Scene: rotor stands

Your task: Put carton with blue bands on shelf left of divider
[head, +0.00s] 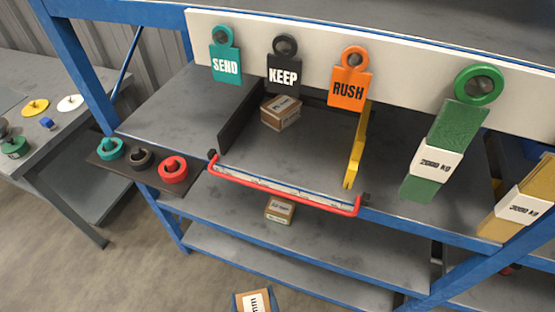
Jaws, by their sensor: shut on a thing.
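A brown carton with a white label and dark blue strips at its sides (255,301) shows at the bottom edge, cut off by the frame. I cannot tell what supports it. The upper grey shelf (180,108) has a black upright divider (237,118) on its left part and a yellow one (357,150) further right. The shelf surface left of the black divider is bare. A brown carton (281,112) stands between the two dividers, under the KEEP tag. My gripper does not show in this view.
A red-ended bar (285,189) runs along the shelf front between the dividers. A side tray (135,172) holds teal, black and red knobs. Another small carton (280,209) sits on the lower shelf. SEND (225,67), KEEP (284,75) and RUSH (348,90) tags hang above.

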